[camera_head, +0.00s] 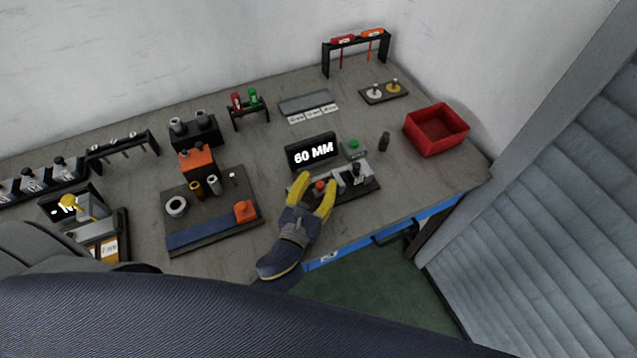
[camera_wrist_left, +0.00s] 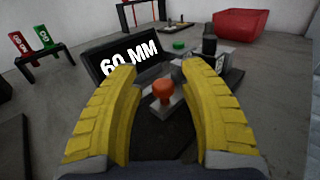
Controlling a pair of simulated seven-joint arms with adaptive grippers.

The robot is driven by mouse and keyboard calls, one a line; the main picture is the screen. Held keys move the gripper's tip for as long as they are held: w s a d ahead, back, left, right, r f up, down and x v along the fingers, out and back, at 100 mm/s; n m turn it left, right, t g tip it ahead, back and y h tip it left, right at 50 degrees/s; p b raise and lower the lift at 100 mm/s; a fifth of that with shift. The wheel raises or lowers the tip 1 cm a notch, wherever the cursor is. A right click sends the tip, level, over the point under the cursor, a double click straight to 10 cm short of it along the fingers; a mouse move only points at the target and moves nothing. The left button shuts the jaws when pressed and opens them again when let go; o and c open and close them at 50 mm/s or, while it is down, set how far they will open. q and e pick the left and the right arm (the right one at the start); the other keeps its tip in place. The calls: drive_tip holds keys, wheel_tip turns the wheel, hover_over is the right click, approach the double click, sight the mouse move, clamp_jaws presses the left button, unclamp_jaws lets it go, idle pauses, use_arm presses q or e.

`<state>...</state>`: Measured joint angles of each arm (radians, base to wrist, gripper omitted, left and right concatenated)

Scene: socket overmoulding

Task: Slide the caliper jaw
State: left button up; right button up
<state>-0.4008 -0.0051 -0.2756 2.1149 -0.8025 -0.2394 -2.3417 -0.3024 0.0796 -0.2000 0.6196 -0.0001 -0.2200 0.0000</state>
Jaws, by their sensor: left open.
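The caliper station is a dark base (camera_head: 368,192) with a grey fixed part, an upright dark post and a sliding jaw topped by an orange-red knob (camera_head: 319,185). A display (camera_head: 312,151) behind it reads "60 MM". My left gripper (camera_head: 317,190) is open over the front left of the station. In the left wrist view, the knob (camera_wrist_left: 163,90) on its grey block stands between the two yellow fingers, with gaps on both sides and no visible contact. The fingers hide part of the base. My right gripper is not in view.
A green button box (camera_head: 353,149) sits beside the display, with a small dark cylinder (camera_head: 384,141) and a red bin (camera_head: 436,130) to its right. A board (camera_head: 210,228) with cylindrical parts lies left of my gripper. The bench's front edge is close.

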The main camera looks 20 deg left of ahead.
use_arm(q)
drive_tip(key=shift+s+a, duration=0.2)
drive_tip(key=shift+s, duration=1.8)
drive_tip(key=shift+s+a, duration=0.15)
drive_tip(key=shift+s, duration=1.8)
drive_tip(key=shift+s+a, duration=0.2)
drive_tip(key=shift+s, duration=1.8)
